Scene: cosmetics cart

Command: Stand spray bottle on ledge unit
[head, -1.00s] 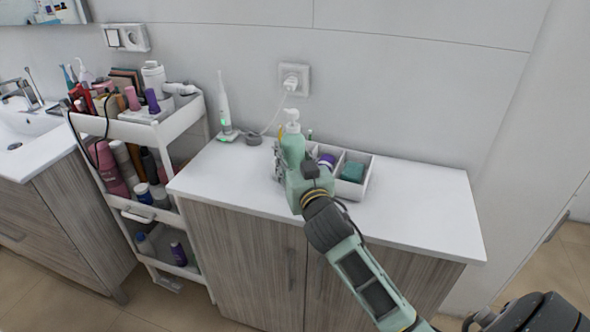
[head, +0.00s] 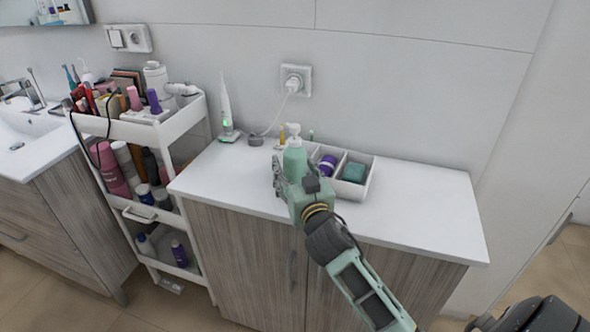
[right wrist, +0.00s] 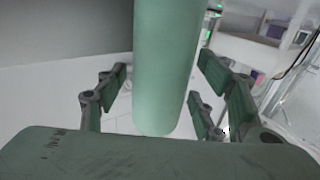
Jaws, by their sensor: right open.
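The green spray bottle with a white pump head (head: 294,157) is upright over the white top of the ledge unit (head: 420,205), in front of the divided tray. My right gripper (head: 287,178) is at the bottle's lower part and hides its base in the head view. In the right wrist view the bottle (right wrist: 166,70) is between the spread fingers, with gaps on both sides, so the gripper is open around it. Its lower end shows against a white surface; I cannot tell for sure whether it touches. My left gripper is not in view.
A white divided tray (head: 371,183) with a purple item and a teal block is right beside the bottle. An electric toothbrush (head: 226,112) stands at the back left. A loaded white trolley (head: 185,118) is left of the unit. The unit's right end is clear.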

